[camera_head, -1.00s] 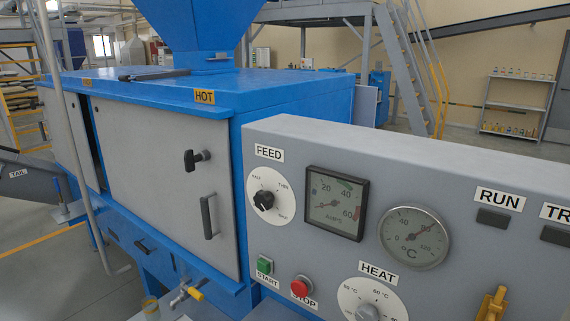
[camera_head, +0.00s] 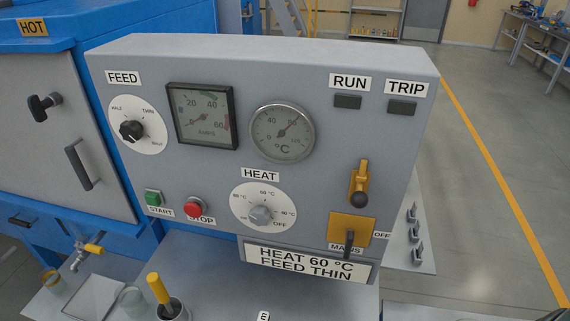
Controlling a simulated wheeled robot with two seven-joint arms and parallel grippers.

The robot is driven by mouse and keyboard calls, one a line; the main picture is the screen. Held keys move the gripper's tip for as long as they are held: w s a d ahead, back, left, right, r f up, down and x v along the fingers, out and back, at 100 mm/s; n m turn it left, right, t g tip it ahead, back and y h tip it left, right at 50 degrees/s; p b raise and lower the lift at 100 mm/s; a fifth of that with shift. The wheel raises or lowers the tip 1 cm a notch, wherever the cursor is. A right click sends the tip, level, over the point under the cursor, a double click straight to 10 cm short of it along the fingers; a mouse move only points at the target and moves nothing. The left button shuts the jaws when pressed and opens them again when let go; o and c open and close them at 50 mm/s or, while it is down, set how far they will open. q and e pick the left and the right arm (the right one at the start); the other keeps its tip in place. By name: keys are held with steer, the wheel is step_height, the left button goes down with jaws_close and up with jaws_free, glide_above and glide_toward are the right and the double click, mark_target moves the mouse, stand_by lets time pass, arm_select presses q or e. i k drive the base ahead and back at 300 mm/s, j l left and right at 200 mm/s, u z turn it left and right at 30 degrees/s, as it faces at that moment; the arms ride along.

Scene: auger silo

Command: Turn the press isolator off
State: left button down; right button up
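The control panel (camera_head: 225,100) fills the middle of the head view. At its lower right is the MAINS isolator, a yellow plate (camera_head: 340,224) with a dark handle (camera_head: 348,243) that hangs down over the MAINS label. An OFF label (camera_head: 382,235) is at the plate's right edge. A yellow lever with a dark round end (camera_head: 359,184) is just above the plate; whether it belongs to the isolator I cannot tell. Neither of my grippers is in view.
The panel also has a FEED dial (camera_head: 138,126), HEAT dial (camera_head: 263,207), green START button (camera_head: 153,197) and red STOP button (camera_head: 194,207). A yellow-handled tool (camera_head: 158,288) stands in a cup below. Open floor lies right of the panel.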

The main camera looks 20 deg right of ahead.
mark_target(350, 233)
steer(key=z, duration=1.15)
